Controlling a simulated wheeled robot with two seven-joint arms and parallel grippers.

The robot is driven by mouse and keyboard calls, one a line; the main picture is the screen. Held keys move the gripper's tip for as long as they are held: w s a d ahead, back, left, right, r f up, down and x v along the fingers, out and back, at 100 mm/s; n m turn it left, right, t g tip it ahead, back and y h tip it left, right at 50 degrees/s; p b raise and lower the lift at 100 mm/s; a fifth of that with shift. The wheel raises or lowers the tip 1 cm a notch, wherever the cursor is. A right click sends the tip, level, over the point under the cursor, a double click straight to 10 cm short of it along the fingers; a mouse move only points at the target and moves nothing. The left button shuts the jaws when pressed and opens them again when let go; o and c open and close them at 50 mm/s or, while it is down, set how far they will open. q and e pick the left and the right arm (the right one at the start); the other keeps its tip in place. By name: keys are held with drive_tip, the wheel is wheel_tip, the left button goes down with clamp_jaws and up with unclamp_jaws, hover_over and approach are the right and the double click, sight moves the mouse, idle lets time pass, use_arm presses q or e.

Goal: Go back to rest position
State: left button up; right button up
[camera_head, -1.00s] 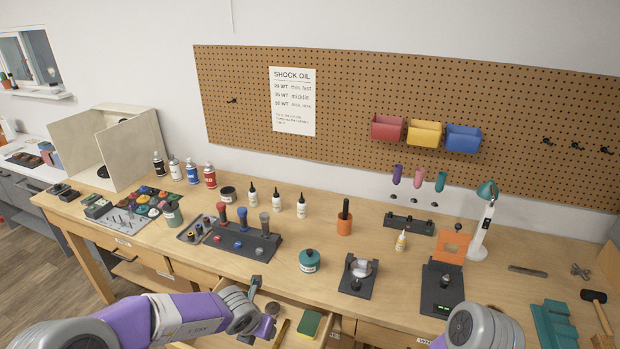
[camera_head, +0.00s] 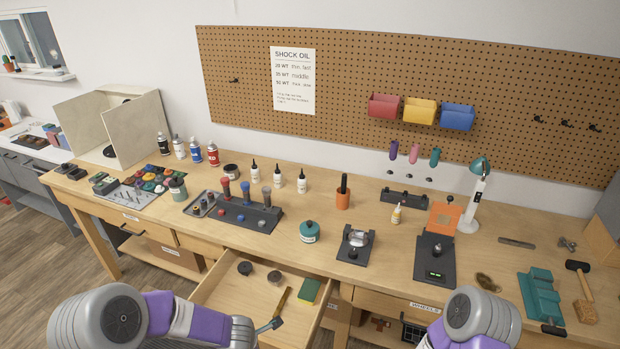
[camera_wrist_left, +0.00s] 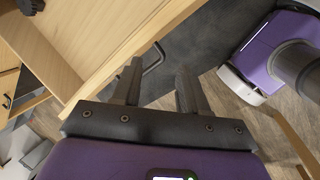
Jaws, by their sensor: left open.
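My left arm comes in from the lower left of the head view, and part of its gripper (camera_head: 270,325) shows by the front left of the open drawer (camera_head: 213,287). In the left wrist view the two fingers of this gripper (camera_wrist_left: 158,88) stand apart with nothing between them, beside the wooden drawer edge (camera_wrist_left: 150,35). My right arm shows only as a grey and purple link at the bottom right of the head view, and its gripper is out of the picture.
Floor (camera_head: 50,270) is clear at the left.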

use_arm(q)
drive_tip(key=s+d+f+m+g+h+b, duration=0.1)
drive_tip(key=s+d+f+m+g+h, duration=0.15)
drive_tip(key=s+f+m, duration=0.6)
drive_tip(key=s+d+f+m+g+h, duration=0.1)
drive_tip(key=s+d+f+m+h, duration=0.3)
drive_tip(key=s+m, duration=0.6)
wheel_tip(320, 180, down, 9)
drive_tip(key=w+y+b, duration=0.1)
drive_tip(key=y+b, duration=0.1)
drive_tip(key=b, duration=0.7)
drive_tip(key=shift+w+a+m, duration=0.2)
drive_tip(key=shift+a+m, duration=0.15)
drive_tip(key=shift+a, duration=0.05)
use_arm(e)
wheel_tip(320, 180, down, 10)
use_arm(q)
drive_tip(key=shift+y, duration=0.25)
drive_tip(key=shift+f, duration=0.1)
